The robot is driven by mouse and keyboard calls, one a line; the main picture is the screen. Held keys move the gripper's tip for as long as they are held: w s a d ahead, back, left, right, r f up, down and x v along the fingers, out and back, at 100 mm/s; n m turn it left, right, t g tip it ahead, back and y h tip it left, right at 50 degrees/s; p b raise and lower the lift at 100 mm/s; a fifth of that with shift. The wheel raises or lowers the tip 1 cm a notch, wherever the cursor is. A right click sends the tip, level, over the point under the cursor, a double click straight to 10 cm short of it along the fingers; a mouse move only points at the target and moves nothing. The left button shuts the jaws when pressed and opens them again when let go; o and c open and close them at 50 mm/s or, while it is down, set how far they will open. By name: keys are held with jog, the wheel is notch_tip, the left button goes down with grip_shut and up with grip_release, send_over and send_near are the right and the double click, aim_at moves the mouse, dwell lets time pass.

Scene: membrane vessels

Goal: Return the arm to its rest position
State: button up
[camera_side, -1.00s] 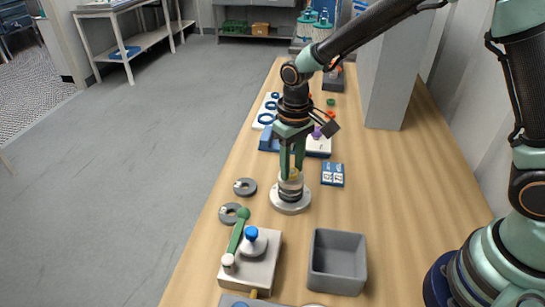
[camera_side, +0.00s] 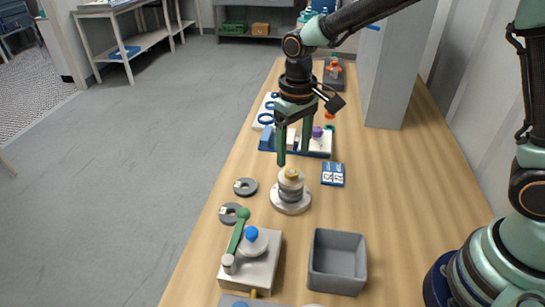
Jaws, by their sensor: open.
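My gripper (camera_side: 293,158) points down with its two green fingers spread apart and nothing between them. The vessel stands upright on the wooden table (camera_side: 400,190).
Two grey rings (camera_side: 245,187) lie left of the vessel. A blue-and-white card (camera_side: 332,174) lies right of it. A green-lever press (camera_side: 252,258) and an empty grey bin (camera_side: 337,262) stand in front. A grey pillar (camera_side: 397,75) rises at the right back. The table's right side is clear.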

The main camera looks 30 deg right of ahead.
jog(key=s+d+r+m+t, duration=0.1)
jog(key=s+d+r+t, duration=0.4)
jog(key=s+d+r, duration=0.6)
jog(key=shift+s+d+r+t, duration=0.3)
jog(key=shift+s+d+r, duration=0.05)
jog(key=shift+d+r, duration=0.15)
dwell(1.0)
